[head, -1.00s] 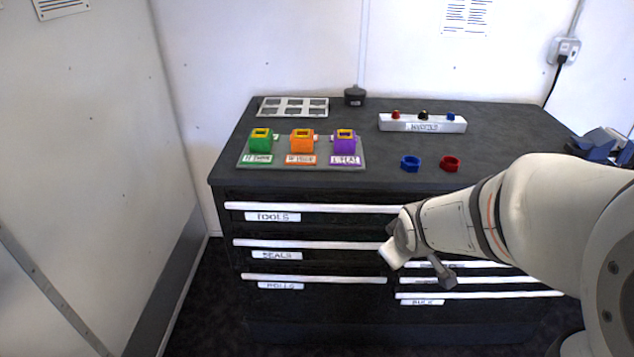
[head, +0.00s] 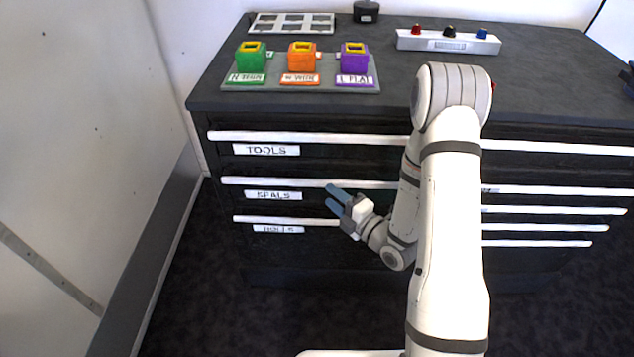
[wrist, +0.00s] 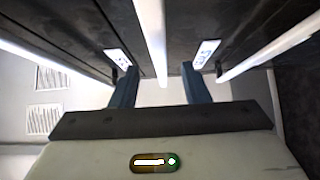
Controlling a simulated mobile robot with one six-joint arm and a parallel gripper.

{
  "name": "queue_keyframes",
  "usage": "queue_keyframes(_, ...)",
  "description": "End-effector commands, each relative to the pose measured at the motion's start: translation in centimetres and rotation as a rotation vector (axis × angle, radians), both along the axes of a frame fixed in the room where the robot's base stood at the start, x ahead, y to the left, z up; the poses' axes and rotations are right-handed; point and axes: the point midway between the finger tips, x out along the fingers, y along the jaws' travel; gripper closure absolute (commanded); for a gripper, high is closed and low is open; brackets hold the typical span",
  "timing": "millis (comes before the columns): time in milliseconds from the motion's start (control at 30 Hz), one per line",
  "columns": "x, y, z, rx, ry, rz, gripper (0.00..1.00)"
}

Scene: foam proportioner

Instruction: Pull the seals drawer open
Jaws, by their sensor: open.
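The seals drawer's label (head: 273,195) is on the black cabinet's left column, in the middle of three drawers. Its long white bar handle (head: 265,181) runs above the label, and the drawer looks shut, in line with its neighbours. My gripper (head: 331,197) is open and empty in front of the right part of this handle, its blue fingertips at and just below the bar. In the wrist view the seals handle (wrist: 151,35) lines up between my two fingers (wrist: 158,78). I cannot tell whether the fingertips reach around the bar. My arm hides the handle's right end.
More white handles (head: 550,210) line the right column. The cabinet top holds a tray of coloured blocks (head: 300,84) and a manifold (head: 448,41). Dark floor is clear at left.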

Motion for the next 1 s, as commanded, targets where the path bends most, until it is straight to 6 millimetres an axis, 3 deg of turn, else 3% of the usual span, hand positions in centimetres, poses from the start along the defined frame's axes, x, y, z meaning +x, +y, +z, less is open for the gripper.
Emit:
queue_keyframes(500,5.0,4.7,0.1,0.003,-0.007,-0.001,0.58)
queue_keyframes(867,5.5,5.1,0.1,0.003,-0.006,-0.004,0.58)
queue_keyframes(1000,5.5,5.0,0.1,0.003,-0.006,-0.004,0.69)
